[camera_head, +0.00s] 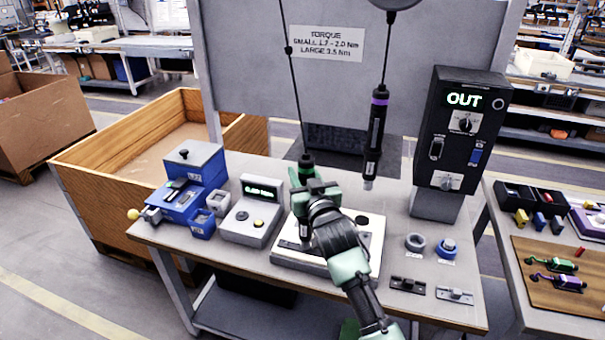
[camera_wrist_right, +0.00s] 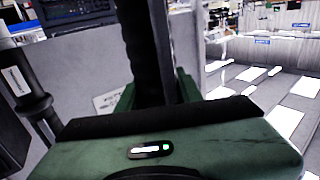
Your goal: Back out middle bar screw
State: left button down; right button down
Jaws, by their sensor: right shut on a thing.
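My right gripper (camera_head: 308,192) is shut on the green-banded screwdriver (camera_head: 306,168), which hangs on a cable above the white work plate (camera_head: 365,244). In the right wrist view the dark body of this driver (camera_wrist_right: 142,50) stands upright in front of the green palm. The driver's tip reaches down toward the left part of the plate; whether it touches a screw cannot be told. The bar and its middle screw are hidden or too small to tell behind my gripper and arm. My left gripper is not in view.
A purple-banded screwdriver (camera_head: 375,135) hangs to the right. A black box reading OUT (camera_head: 465,130) stands at the back right. A grey display unit (camera_head: 250,222) and a blue fixture (camera_head: 185,195) are at left.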

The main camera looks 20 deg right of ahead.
aim_at(303, 155)
jog(key=shift+f, duration=0.35)
dwell(0.4)
jog(key=shift+s, duration=0.2)
dwell(0.5)
jog(key=shift+w+r+p, duration=0.25)
jog(key=shift+r+p, duration=0.6)
jog(key=shift+p, duration=0.1)
notch_tip(303, 155, up, 4)
jog(key=p, duration=0.3)
jog(key=shift+r+p, duration=0.25)
jog(key=shift+p, duration=0.15)
